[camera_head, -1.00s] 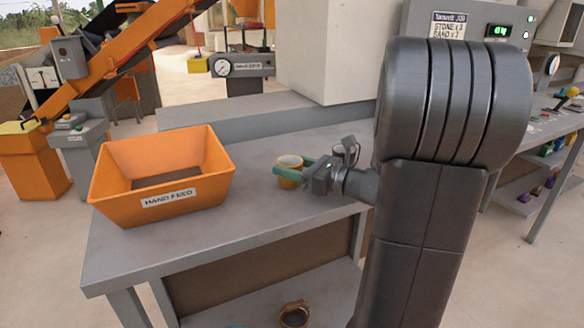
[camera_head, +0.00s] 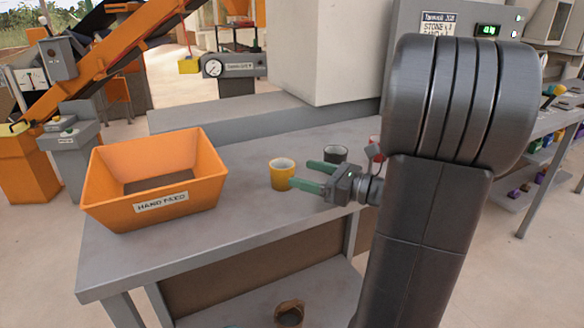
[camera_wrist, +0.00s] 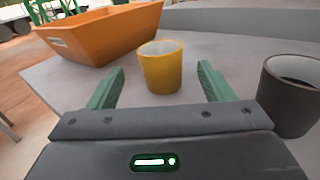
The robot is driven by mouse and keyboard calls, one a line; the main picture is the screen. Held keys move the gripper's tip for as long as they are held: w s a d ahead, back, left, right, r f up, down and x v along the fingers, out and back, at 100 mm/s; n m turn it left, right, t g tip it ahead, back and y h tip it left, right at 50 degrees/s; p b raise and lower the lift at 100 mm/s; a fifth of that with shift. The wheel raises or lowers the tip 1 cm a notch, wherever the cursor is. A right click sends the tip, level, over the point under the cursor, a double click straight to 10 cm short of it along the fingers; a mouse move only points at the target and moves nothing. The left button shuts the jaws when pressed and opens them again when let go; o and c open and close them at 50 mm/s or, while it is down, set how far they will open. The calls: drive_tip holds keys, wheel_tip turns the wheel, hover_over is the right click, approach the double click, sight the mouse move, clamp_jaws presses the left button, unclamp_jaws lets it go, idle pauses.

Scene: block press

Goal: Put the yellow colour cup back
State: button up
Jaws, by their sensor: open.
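The yellow cup (camera_head: 282,175) stands upright on the grey table, to the right of the orange bin. In the wrist view the yellow cup (camera_wrist: 161,68) is just ahead of my gripper, between the lines of its two green fingers but beyond their tips. My gripper (camera_head: 313,175) is open and empty, with its fingers pointing left toward the cup. It also shows in the wrist view (camera_wrist: 160,82). The cup's inside looks pale and empty in the wrist view.
An orange bin (camera_head: 100,190) labelled hand feed stands on the table's left part. A dark cup (camera_head: 335,154) stands behind my gripper; it is close on the right in the wrist view (camera_wrist: 289,95). A red cup (camera_head: 375,148) is partly hidden by my arm.

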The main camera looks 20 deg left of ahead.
drive_tip(key=shift+s+d+p, duration=0.15)
drive_tip(key=shift+d, duration=1.2)
drive_tip(key=shift+s+d+p, duration=0.1)
drive_tip(key=shift+d+p, duration=0.05)
drive_tip(key=shift+d, duration=1.2)
